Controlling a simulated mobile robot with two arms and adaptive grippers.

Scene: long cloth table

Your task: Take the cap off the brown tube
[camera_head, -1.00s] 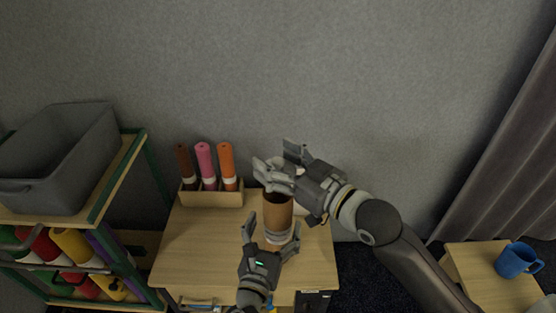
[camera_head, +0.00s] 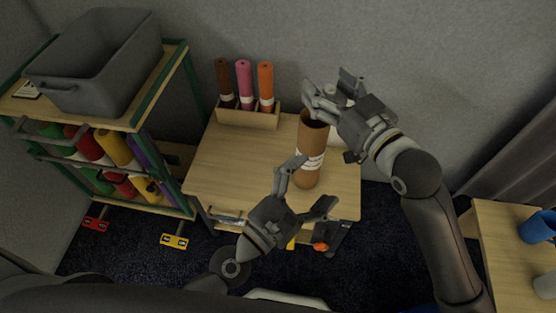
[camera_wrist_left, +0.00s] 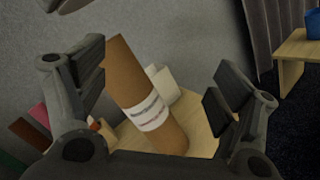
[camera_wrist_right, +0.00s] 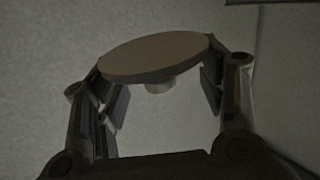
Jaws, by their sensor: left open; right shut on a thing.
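The brown tube (camera_head: 311,150) stands upright on the small wooden table, with a white printed label around it. Its top rim looks open in the head view. In the left wrist view the tube (camera_wrist_left: 140,85) rises between my left fingers, apart from them. My left gripper (camera_head: 312,184) is open and empty, in front of the tube. My right gripper (camera_head: 327,88) is just above and behind the tube's top. It is shut on the cap, a flat round disc with a short plug beneath; the cap (camera_wrist_right: 155,55) shows between its fingers in the right wrist view.
A wooden holder (camera_head: 248,117) with brown, pink and orange rolls stands at the table's back left. A white object (camera_head: 337,135) is behind the tube. A shelf with a grey bin (camera_head: 105,62) is at left. A blue mug (camera_head: 540,227) sits on another table at right.

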